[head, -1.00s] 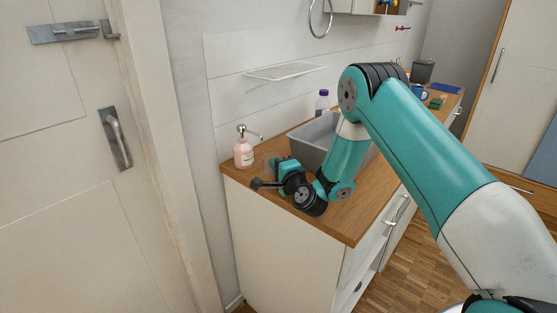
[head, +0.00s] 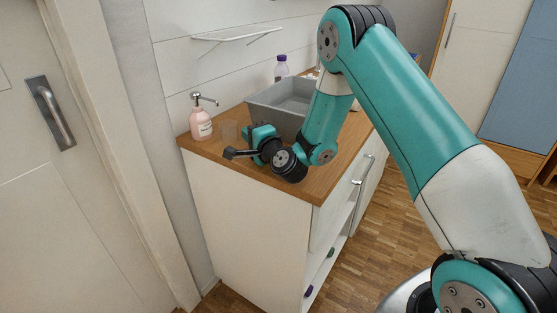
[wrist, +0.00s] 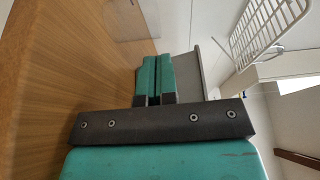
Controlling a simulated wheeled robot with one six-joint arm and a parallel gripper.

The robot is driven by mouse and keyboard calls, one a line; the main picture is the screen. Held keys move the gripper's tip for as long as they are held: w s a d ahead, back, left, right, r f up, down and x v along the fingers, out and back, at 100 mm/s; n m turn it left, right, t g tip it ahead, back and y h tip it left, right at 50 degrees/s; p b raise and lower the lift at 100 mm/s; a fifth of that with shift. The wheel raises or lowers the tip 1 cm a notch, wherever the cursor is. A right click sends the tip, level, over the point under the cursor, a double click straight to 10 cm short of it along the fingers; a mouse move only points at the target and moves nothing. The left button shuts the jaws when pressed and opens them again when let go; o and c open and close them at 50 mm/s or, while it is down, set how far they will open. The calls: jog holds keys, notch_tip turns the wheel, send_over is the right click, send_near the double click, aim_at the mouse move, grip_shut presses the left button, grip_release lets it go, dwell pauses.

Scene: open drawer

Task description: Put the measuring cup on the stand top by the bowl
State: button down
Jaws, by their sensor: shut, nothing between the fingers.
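My gripper (head: 262,133) is low over the wooden counter (head: 215,151), between the soap bottle and the grey basin. In the wrist view its two teal fingers (wrist: 153,75) are together with nothing between them. A faint clear object (head: 230,131) stands on the counter just left of my gripper. A see-through shape also shows at the top of the wrist view (wrist: 128,18). I cannot tell whether either is the measuring cup. No bowl or stand top can be made out in these frames; my arm hides part of the counter.
A pink soap bottle (head: 201,124) stands at the counter's left end. A grey basin (head: 276,109) and a purple-capped bottle (head: 281,68) are behind my gripper. A wire rack (wrist: 262,30) is on the wall. Small purple and green items (head: 309,291) show low in the cabinet front.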

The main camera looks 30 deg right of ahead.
jog(key=s+b, duration=0.2)
jog(key=b, duration=0.1)
jog(key=s+b, duration=0.3)
jog(key=s+d+b, duration=0.1)
jog(key=s+b, duration=0.1)
jog(key=b, duration=0.1)
jog(key=shift+s+f, duration=0.25)
jog(key=shift+s, duration=0.15)
jog(key=shift+s+d+r+b, duration=0.1)
jog(key=shift+s+r+b, duration=0.2)
jog(key=shift+s, duration=0.3)
jog(key=s+a+r+n+g+y, duration=0.2)
jog(key=s+a+n+g+y, duration=0.75)
jog(key=a+n, duration=0.6)
jog(key=s+d+f+n+g+h, duration=0.1)
jog(key=s+n+g+h, duration=0.3)
jog(key=s, duration=0.6)
jog(key=s+d+f+n+g+h, duration=0.1)
jog(key=s+d+n+g+h, duration=0.2)
jog(key=s, duration=0.8)
jog(key=shift+s+d+n+g+h, duration=0.25)
jog(key=shift+d+n+g+h, duration=0.2)
jog(key=shift+n+g, duration=0.15)
jog(key=c, duration=1.8)
grip_release()
jog(key=shift+c, duration=0.2)
